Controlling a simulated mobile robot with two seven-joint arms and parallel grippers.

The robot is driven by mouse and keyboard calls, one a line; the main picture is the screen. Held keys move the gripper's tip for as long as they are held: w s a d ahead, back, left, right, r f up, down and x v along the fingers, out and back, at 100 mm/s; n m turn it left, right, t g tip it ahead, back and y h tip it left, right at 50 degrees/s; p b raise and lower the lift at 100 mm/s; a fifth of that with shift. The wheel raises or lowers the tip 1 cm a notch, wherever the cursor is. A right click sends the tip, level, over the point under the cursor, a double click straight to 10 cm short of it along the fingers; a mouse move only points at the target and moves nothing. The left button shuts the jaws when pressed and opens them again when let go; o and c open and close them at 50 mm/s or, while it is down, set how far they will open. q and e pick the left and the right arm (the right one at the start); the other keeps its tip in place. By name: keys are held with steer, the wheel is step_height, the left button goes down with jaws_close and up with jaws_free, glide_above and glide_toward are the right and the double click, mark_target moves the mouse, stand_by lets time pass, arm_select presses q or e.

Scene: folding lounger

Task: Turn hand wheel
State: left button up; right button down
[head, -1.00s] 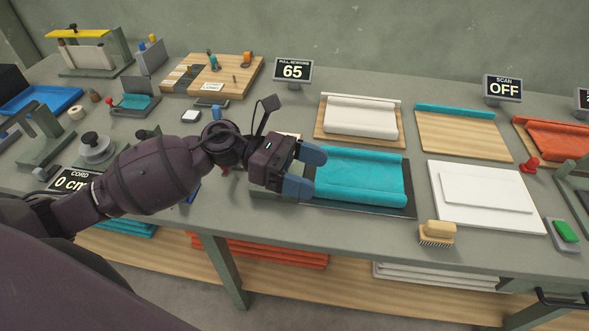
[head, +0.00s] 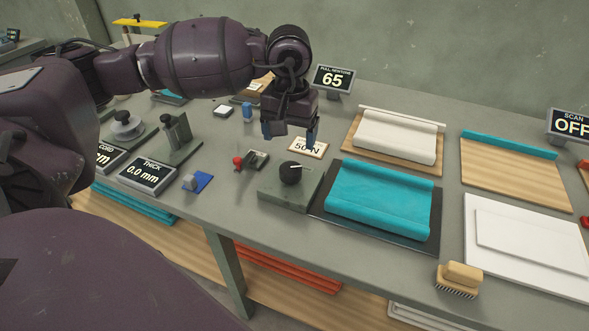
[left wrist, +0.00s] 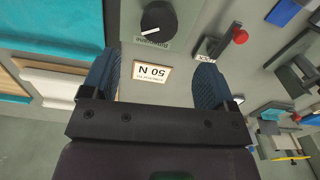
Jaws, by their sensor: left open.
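A black round knob (head: 290,172) with a white pointer line stands on a grey-green block beside the teal cloth (head: 383,200). It is the likely hand wheel, though a grey disc with a black knob (head: 125,125) also stands at the left. The black knob shows at the top middle of the left wrist view (left wrist: 158,18). My left gripper (head: 290,138) is open and empty, pointing down above the table, behind the black knob and near the "50 N" card (head: 308,147). Its two blue fingers frame that card in the left wrist view (left wrist: 157,62). My right gripper is not visible.
A small red-knobbed lever (head: 250,160) stands left of the black knob. A "65" display (head: 334,79) stands behind. A "THICK 0.0 mm" display (head: 147,175) and a blue pad (head: 203,183) are to the left. A brush (head: 460,278) lies near the front edge.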

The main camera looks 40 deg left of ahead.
mark_target(291, 168)
arm_select(q)
step_height(291, 168, down, 10)
steer(key=shift+r+b, duration=0.2)
steer(key=shift+b, duration=0.15)
steer(key=c, duration=0.9)
